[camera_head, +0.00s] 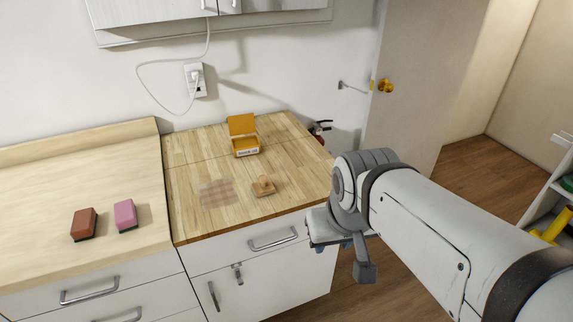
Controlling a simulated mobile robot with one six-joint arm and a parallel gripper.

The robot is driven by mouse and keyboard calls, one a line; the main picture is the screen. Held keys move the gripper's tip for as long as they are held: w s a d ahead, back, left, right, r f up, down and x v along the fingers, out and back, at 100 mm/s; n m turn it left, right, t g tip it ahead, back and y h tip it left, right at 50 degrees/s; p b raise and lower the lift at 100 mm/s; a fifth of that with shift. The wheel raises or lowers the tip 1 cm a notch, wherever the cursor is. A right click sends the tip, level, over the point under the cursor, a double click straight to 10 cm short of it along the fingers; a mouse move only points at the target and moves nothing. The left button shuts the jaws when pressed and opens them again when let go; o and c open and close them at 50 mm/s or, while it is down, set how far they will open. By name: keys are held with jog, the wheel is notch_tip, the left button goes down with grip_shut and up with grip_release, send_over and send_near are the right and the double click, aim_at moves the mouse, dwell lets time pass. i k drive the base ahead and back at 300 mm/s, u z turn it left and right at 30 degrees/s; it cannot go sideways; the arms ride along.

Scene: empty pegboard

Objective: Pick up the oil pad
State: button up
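A small wooden pad with a raised grip on top, which looks like the oil pad (263,186), lies on the butcher-block counter (290,150). My gripper (333,246) is at the end of my arm, to the right of and lower in the picture than the pad, by the counter's front right corner. It is apart from the pad. The gripper is seen from behind, with only small blue parts showing beneath it; its fingers are mostly hidden, so I cannot tell its opening.
A brown block (84,224) and a pink block (125,215) lie on the left counter (40,190). Drawer handles (273,240) stick out in front. A door (415,85) stands at the right.

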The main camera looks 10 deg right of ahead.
aim_at(264, 187)
jog(key=z, duration=0.05)
jog(key=i, duration=1)
jog(key=z, duration=0.05)
